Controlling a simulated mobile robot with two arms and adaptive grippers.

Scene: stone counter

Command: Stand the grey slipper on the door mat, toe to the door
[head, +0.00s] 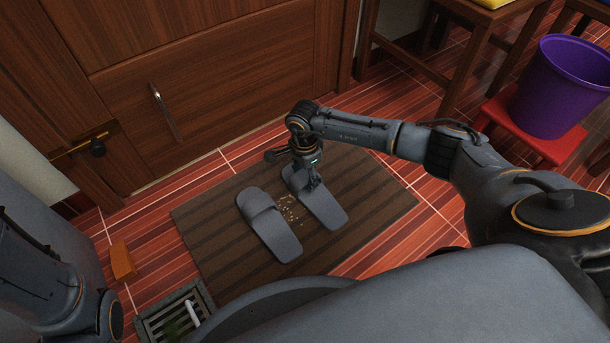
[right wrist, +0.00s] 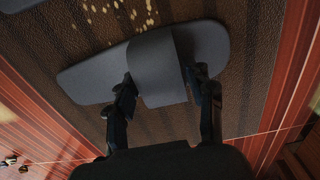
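Two grey slippers lie sole down, side by side on the brown striped door mat (head: 370,205). Both point their strapped toe ends up-left towards the wooden door (head: 215,85). The left slipper (head: 272,232) is clear of my grippers. My right gripper (head: 312,183) is down at the strap of the right slipper (head: 325,208). In the right wrist view its two fingers (right wrist: 162,88) stand on either side of this slipper's strap (right wrist: 157,65); I cannot tell whether they press on it. My left arm shows at the left edge, its gripper out of view.
Pale crumbs (head: 290,208) lie between the slippers. An orange block (head: 122,262) and a floor grate (head: 172,315) are left of the mat. A purple bucket (head: 562,85) stands on a red stool (head: 552,148) at the right. A wooden table's legs stand behind it.

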